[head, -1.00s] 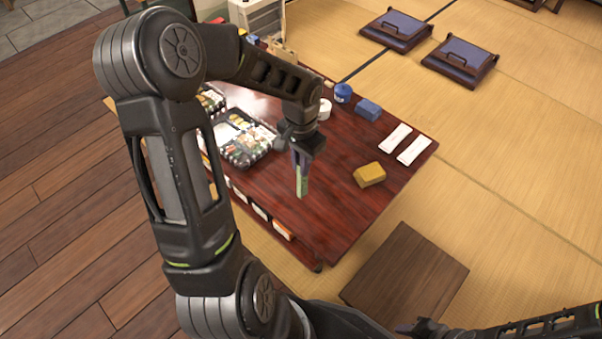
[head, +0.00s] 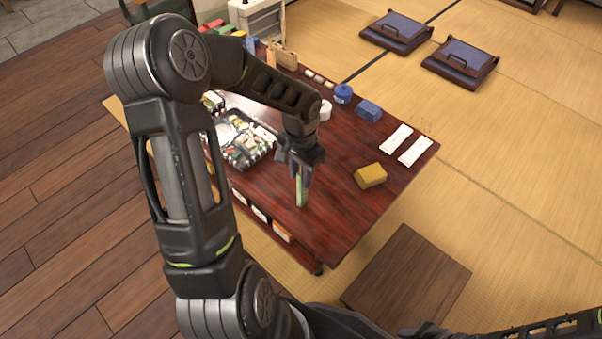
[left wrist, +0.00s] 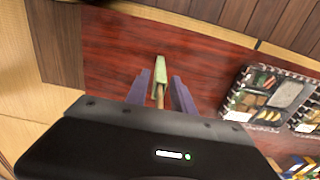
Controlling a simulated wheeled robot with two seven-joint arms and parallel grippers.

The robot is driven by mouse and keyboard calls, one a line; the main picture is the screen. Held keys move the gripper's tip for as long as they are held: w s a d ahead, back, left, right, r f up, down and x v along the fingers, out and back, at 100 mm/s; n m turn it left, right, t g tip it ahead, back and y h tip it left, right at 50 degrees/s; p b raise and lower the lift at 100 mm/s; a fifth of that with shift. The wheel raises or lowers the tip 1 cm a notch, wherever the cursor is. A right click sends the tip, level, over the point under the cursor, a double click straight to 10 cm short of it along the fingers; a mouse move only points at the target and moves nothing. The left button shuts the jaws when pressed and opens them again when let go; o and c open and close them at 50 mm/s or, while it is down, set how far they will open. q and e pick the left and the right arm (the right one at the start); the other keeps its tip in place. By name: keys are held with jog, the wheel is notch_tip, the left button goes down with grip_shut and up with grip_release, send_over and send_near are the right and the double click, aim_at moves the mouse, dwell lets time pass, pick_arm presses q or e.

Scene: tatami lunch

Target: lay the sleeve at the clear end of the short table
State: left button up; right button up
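A slim green sleeve (head: 301,192) is held between the fingers of my left gripper (head: 302,174), pointing down over the bare near part of the dark red low table (head: 345,215). In the left wrist view the sleeve (left wrist: 159,75) shows between the two purple-grey fingers of the left gripper (left wrist: 161,88), with a brown part at its near end. The sleeve's lower end is close to the tabletop; I cannot tell whether it touches. My right gripper (head: 424,330) shows only partly at the bottom edge, and its fingers are unclear.
Black bento trays (head: 246,150) lie left of the left gripper. A yellow block (head: 370,176), two white strips (head: 407,145), a blue box (head: 369,111) and a blue pot (head: 343,93) are on the table's right side. A brown wooden slab (head: 408,282) sits beside the table.

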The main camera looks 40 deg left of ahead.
pick_arm(q)
jog(key=shift+o, duration=0.3)
jog(key=shift+r, duration=0.1)
jog(key=shift+r, duration=0.2)
notch_tip(320, 180, up, 12)
jog(key=p, duration=0.4)
jog(key=shift+f, duration=0.1)
jog(key=shift+f, duration=0.1)
